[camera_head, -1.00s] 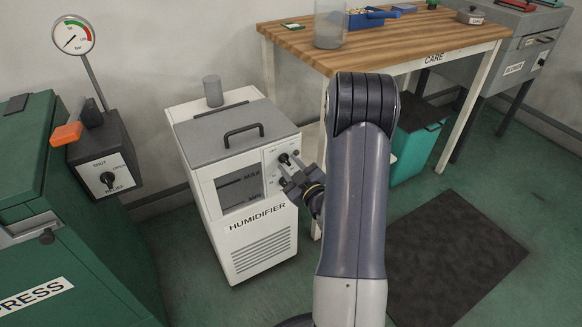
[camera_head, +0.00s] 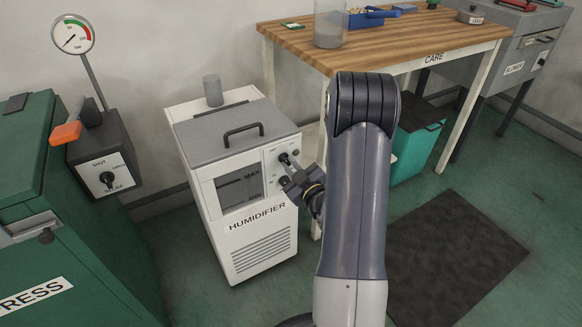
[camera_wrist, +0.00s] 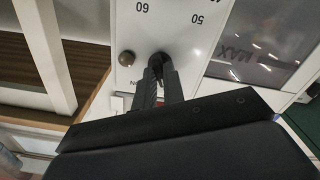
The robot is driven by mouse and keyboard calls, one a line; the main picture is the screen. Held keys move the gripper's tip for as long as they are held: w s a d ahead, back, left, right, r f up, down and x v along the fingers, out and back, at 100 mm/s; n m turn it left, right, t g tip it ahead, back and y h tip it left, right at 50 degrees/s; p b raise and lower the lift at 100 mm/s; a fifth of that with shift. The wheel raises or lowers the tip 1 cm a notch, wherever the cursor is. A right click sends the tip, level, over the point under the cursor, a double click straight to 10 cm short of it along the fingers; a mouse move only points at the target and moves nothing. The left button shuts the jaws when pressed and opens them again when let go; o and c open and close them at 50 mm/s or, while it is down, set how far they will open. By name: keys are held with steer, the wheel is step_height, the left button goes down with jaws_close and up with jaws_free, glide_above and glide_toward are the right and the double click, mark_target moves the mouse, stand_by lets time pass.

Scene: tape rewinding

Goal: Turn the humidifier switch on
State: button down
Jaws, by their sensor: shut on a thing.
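The humidifier (camera_head: 262,247) is a white cabinet with a grey lid, left of my arm. Its switch, a dark knob (camera_head: 283,158), is on the upper part of the front control panel. My gripper (camera_head: 287,166) reaches this panel from the right and front. In the wrist view my gripper (camera_wrist: 160,72) has its two fingers closed around the dark switch knob (camera_wrist: 159,58). The fingers hide much of the knob, so its pointing direction cannot be told.
A small round brownish lamp (camera_wrist: 126,58) sits beside the switch. A lower dial is partly hidden by my gripper. The wooden-topped table (camera_head: 400,42) stands behind my arm. The green press (camera_head: 60,230) stands at the left. A dark mat (camera_head: 455,255) lies on the floor at right.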

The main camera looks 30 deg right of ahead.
steer(key=m+b, duration=0.2)
steer(key=m, duration=0.3)
steer(key=shift+f, duration=0.1)
steer(key=m, duration=0.6)
steer(key=shift+b, duration=0.35)
steer(key=shift+m, duration=0.3)
steer(key=c, duration=1.5)
jaws_free()
steer(key=s, duration=1)
steer(key=shift+s+d+p, duration=0.15)
steer(key=shift+s+p, duration=0.25)
steer(key=shift+p, duration=0.05)
